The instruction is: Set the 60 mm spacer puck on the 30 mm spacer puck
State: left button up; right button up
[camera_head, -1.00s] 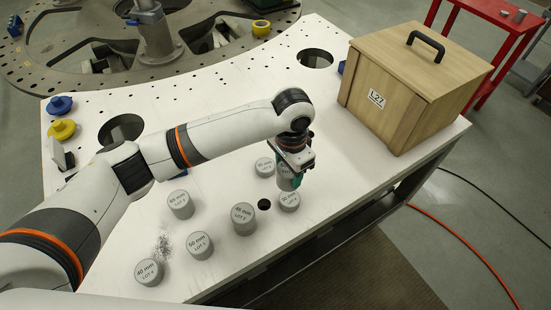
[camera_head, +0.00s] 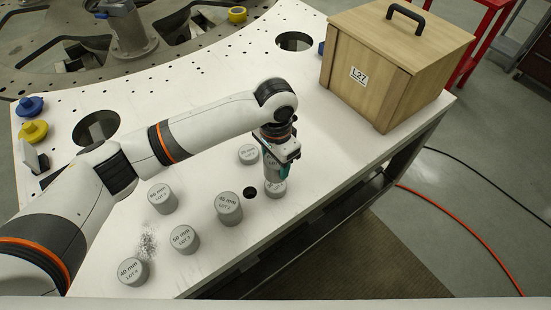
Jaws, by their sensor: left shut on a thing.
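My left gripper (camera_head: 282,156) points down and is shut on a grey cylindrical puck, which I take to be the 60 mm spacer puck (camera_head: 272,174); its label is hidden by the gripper. The held puck is upright, directly over the 30 mm spacer puck (camera_head: 275,191), which stands on the white table near its front edge and is partly covered from above. The two look in line and touching or nearly so; I cannot tell whether a small gap is left. My right gripper is not in view.
Other grey pucks stand around: a small one (camera_head: 248,154) close behind left, the 45 mm (camera_head: 229,209), 50 mm (camera_head: 184,240), 40 mm (camera_head: 133,272) and one more (camera_head: 162,200). A wooden box (camera_head: 395,75) stands at back right.

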pick_arm(q)
jog(key=shift+f+b, duration=0.6)
jog(key=shift+f, duration=0.05)
jog(key=shift+f+b, duration=0.45)
jog(key=shift+b, duration=0.05)
jog(key=shift+f, duration=0.35)
jog(key=shift+f+b, duration=0.3)
jog(key=shift+f, duration=0.55)
jog(key=o, duration=1.4)
